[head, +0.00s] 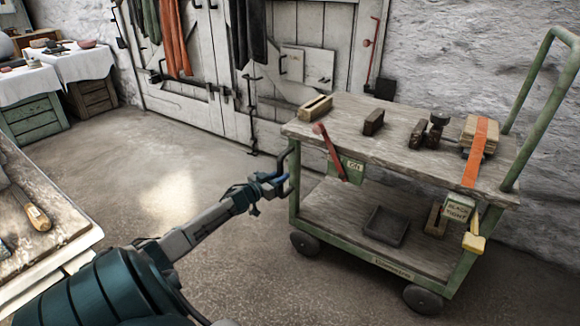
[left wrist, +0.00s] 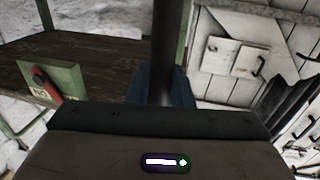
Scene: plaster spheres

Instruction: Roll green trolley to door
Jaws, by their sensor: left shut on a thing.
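The green trolley (head: 335,215) stands right of centre in the head view, with a worn wooden top, a lower shelf and dark wheels. My left gripper (head: 280,183) is at its left end, its blue fingers shut on a dark upright handle bar. In the left wrist view the bar (left wrist: 167,45) runs down between the blue fingertips (left wrist: 164,88). A red lever (head: 330,152) crosses a small green sign on the trolley's near side. The white plank door (head: 185,85) is on the back wall, left of the trolley. My right gripper is not in view.
The trolley carries wooden blocks, a strapped stack (head: 480,132) and a dark tray (head: 385,226). A wooden worktop (head: 75,225) stands at the left edge. Cloth-covered crates (head: 85,65) stand far left; coats (head: 175,40) hang on the door. The floor before the door is clear.

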